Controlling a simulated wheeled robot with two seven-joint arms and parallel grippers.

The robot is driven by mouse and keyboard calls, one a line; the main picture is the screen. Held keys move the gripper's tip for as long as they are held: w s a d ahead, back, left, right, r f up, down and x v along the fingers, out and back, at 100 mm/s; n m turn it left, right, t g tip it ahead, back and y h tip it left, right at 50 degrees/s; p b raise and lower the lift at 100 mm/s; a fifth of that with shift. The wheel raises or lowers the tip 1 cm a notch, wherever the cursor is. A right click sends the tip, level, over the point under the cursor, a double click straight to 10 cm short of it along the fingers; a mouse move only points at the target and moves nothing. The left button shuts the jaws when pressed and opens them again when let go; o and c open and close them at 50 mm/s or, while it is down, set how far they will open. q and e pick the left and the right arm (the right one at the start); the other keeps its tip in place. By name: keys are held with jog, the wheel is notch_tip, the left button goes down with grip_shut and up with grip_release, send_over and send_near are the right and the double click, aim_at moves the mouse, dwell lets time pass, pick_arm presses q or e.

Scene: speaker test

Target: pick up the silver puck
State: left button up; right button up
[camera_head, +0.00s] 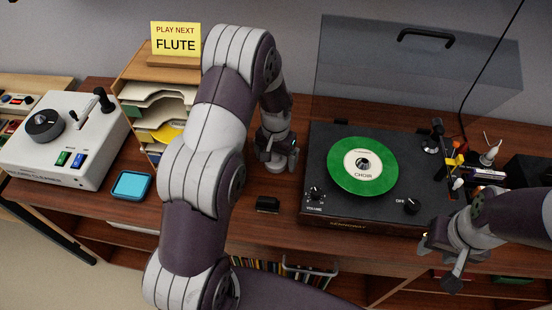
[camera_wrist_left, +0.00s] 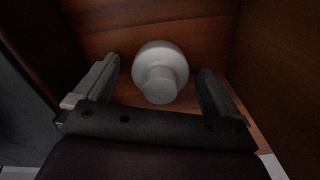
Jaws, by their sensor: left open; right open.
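The silver puck (camera_wrist_left: 160,72) is a round grey disc with a narrower knob on it, on the wood top in the left wrist view. It sits between the two fingers of my left gripper (camera_wrist_left: 157,80), with a gap on each side. In the head view my left gripper (camera_head: 279,158) points down at the wood between the paper sorter and the record player, hiding most or all of the puck. My right gripper (camera_head: 440,264) is open and empty at the front right of the record player.
The record player (camera_head: 395,205) with a green record (camera_head: 345,185) and raised clear lid stands right of my left gripper. A paper sorter (camera_head: 138,72), blue tray (camera_head: 131,185) and record cleaner (camera_head: 75,140) are left. A small black block (camera_head: 267,204) lies in front.

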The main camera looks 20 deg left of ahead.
pick_arm(q)
jog(key=c, duration=1.3)
notch_tip(320, 180, up, 10)
jog(key=shift+r, duration=0.1)
